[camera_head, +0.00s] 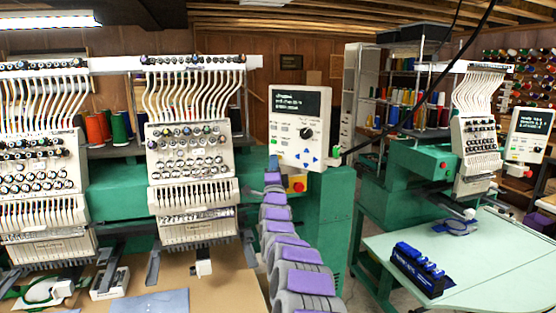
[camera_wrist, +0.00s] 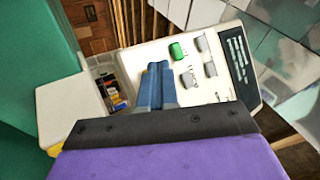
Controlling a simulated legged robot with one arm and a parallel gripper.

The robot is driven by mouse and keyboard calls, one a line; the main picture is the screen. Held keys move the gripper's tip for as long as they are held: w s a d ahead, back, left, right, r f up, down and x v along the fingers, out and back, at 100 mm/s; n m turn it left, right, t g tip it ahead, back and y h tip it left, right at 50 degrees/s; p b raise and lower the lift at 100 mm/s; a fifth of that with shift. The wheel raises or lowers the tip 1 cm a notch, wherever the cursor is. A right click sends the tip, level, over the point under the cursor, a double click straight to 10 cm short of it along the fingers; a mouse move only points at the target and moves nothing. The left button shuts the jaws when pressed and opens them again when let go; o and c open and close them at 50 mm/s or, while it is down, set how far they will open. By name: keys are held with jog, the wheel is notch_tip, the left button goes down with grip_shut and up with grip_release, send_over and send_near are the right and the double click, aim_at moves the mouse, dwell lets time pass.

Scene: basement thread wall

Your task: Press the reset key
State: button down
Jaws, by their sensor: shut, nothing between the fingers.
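The control panel (camera_head: 292,155) is white, with a dark text screen (camera_head: 300,102), a round dark knob (camera_head: 306,132), blue arrow keys (camera_head: 308,155) and small keys at left. It also shows in the wrist view (camera_wrist: 205,94), where a green key (camera_wrist: 177,51) and several grey keys (camera_wrist: 190,78) lie beyond and right of my fingertips. I cannot read which is the reset key. My gripper (camera_head: 272,164) is at the panel's lower left edge; its blue fingers (camera_wrist: 157,68) are shut and empty. They overlap the panel in the wrist view; contact cannot be told.
A red stop button (camera_head: 298,184) sits below the panel, right of my arm. Embroidery heads (camera_head: 190,165) stand close at left. A second machine (camera_head: 475,150) and a pale table (camera_head: 500,265) with a blue rack (camera_head: 418,268) are at right.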

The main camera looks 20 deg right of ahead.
jog(key=shift+w+d+f, duration=0.1)
jog(key=shift+w+d, duration=0.25)
dwell(0.7)
dwell(0.4)
jog(key=shift+s+a+b, duration=0.3)
jog(key=shift+s+a, duration=0.3)
jog(key=shift+a, duration=0.1)
jog(key=s+a, duration=0.3)
jog(key=shift+s+a+b, duration=0.1)
jog(key=shift+a+b, duration=0.3)
dwell(0.4)
